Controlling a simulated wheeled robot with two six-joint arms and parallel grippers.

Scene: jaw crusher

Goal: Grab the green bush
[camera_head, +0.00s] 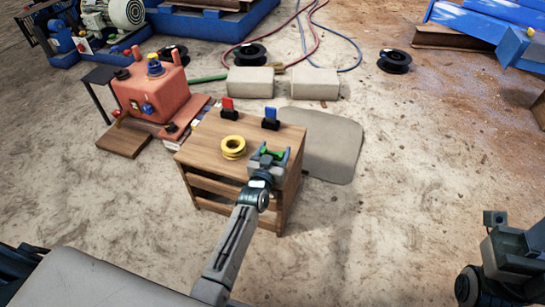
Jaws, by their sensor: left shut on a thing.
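The green bush (273,152) is a small green piece at the right front part of the wooden table top. My left gripper (271,156) is at the table's right edge, shut on the green bush, with its jaws on either side of it. The gripper hides part of the bush. I cannot tell whether the bush still touches the table top. Dark links at the lower right appear to be my right arm; its gripper cannot be made out.
On the wooden table (200,147) stand a yellow ring (233,147), a red-topped piece (228,108) and a blue-topped piece (271,118). An orange machine (150,92) stands to the left. A grey mat (333,150) and open floor lie to the right.

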